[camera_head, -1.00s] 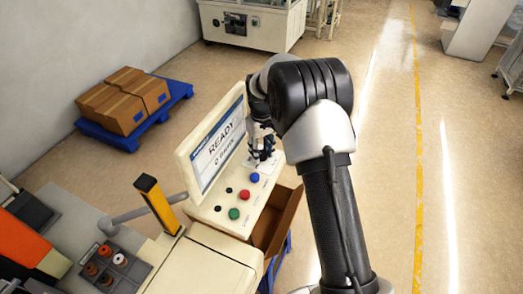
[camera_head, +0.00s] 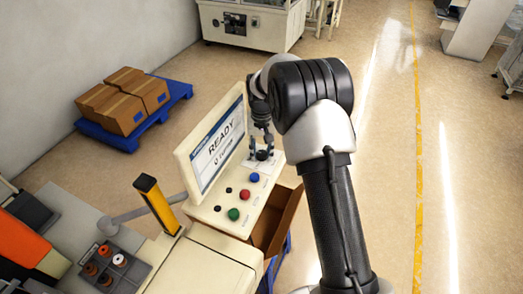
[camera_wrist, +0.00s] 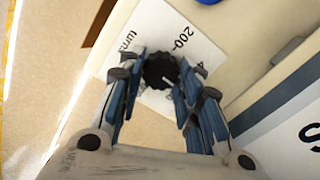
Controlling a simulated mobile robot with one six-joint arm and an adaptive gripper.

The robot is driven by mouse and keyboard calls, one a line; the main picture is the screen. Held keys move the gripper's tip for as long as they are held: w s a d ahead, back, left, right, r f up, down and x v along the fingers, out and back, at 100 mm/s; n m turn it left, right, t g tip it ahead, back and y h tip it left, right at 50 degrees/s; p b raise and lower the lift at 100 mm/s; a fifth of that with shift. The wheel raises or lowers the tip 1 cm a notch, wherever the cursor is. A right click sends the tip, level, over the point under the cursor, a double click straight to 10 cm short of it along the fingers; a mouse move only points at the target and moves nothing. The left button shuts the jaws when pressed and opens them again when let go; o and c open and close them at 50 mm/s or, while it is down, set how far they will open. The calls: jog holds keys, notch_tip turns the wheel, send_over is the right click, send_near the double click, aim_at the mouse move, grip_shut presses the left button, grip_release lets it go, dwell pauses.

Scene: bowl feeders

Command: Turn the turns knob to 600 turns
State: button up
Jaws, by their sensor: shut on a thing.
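The turns knob (camera_wrist: 160,71) is black with a ridged edge and a white pointer line. It sits on a white label (camera_wrist: 178,42) on which "200", the start of a "4" and part of "turns" can be read. My gripper (camera_wrist: 163,84) is shut on the knob, with a blue-padded finger on each side of it. In the head view the knob (camera_head: 263,155) shows between the fingertips of my gripper (camera_head: 262,152), at the far end of the control panel. The rest of the scale is hidden by the fingers.
The panel (camera_head: 222,208) also carries a blue button (camera_head: 254,177), a red one (camera_head: 244,194), a green one (camera_head: 233,214) and small black knobs. The screen (camera_head: 218,146) beside my gripper reads "READY". An open cardboard box (camera_head: 282,222) stands right of the panel.

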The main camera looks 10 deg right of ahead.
aim_at(262, 153)
jog(key=m, duration=0.5)
jog(key=shift+m, duration=0.3)
dwell(0.4)
jog(key=o, duration=1)
jog(key=shift+o, duration=0.2)
notch_tip(262, 153, up, 12)
jog(key=shift+s+r, duration=0.1)
